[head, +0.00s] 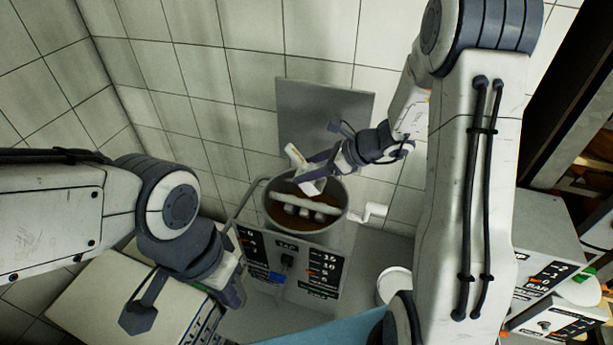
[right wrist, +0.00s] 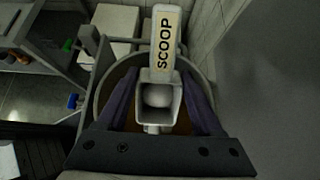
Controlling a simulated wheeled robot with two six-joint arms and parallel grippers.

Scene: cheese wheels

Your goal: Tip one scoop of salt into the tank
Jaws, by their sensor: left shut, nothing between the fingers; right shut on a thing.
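The tank (head: 268,222) is a round metal vessel with brown liquid and several pale pieces in it. My right gripper (head: 318,166) is over the tank, shut on the white scoop (head: 293,154). In the right wrist view the scoop (right wrist: 165,40) shows its lettered handle and a square bowl between the purple fingers. White salt (right wrist: 158,95) shows inside the bowl. The tank rim (right wrist: 98,98) lies behind and below the scoop. My left gripper (head: 236,292) is shut and empty, in front of and left of the tank.
A labelled panel (head: 320,268) with a tap is on the tank's front. A white tub (head: 394,284) stands to its right. A pale box (head: 95,305) is at lower left. Grey labelled boxes (head: 545,230) are at right. A grey plate (head: 322,105) stands against the tiled wall.

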